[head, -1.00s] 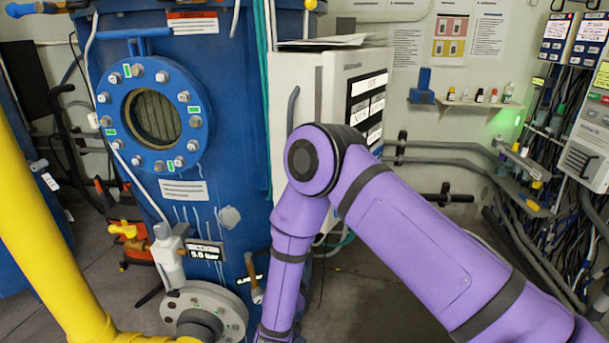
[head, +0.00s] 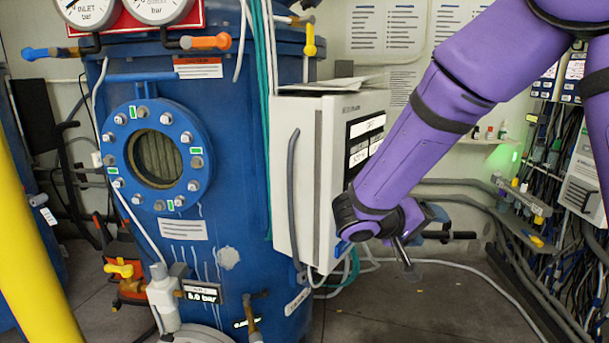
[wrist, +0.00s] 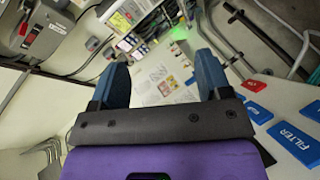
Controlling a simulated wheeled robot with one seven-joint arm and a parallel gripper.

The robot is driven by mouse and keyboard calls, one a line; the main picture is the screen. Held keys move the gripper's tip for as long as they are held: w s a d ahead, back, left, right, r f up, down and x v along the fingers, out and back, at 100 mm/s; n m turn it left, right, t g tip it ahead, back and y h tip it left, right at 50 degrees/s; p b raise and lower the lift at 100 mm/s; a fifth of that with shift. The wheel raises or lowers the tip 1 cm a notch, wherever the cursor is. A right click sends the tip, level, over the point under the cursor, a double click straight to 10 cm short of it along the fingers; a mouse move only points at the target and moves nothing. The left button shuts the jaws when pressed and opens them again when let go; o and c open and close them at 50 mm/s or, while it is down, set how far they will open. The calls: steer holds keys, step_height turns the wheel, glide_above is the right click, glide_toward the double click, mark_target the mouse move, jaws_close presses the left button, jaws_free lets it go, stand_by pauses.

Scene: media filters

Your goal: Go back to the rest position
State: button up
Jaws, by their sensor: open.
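My purple arm (head: 425,130) comes in from the upper right of the head view and slopes down to its dark wrist joint, in front of the white cabinet's right side. My gripper is small and partly hidden there, just right of that joint. In the wrist view my gripper (wrist: 162,70) has its two dark blue fingers spread wide apart. Nothing is between them but the distant wall with posted sheets. I see no object held.
The blue tank (head: 235,180) with its round window stands left, beside the white cabinet (head: 300,190). A yellow pipe (head: 30,230) rises at far left. Cables and a shelf (head: 520,205) line the right wall. Blue filter plates (wrist: 294,143) lie on a pale surface. Floor is open at lower middle.

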steer(key=s+d+r+g+y, duration=0.2)
steer(key=s+d+r+y, duration=0.15)
steer(key=s, duration=0.35)
steer(key=s+d+r+g+y, duration=0.2)
steer(key=s+d+r, duration=0.2)
steer(key=s, duration=0.3)
steer(key=s+a+r+t+y, duration=0.2)
steer(key=s+r+t+y, duration=0.2)
steer(key=s+y, duration=0.4)
steer(key=s, duration=0.2)
steer(key=shift+s+r+n+t, duration=0.25)
steer(key=shift+s+n+t, duration=0.05)
steer(key=shift+s+n, duration=0.1)
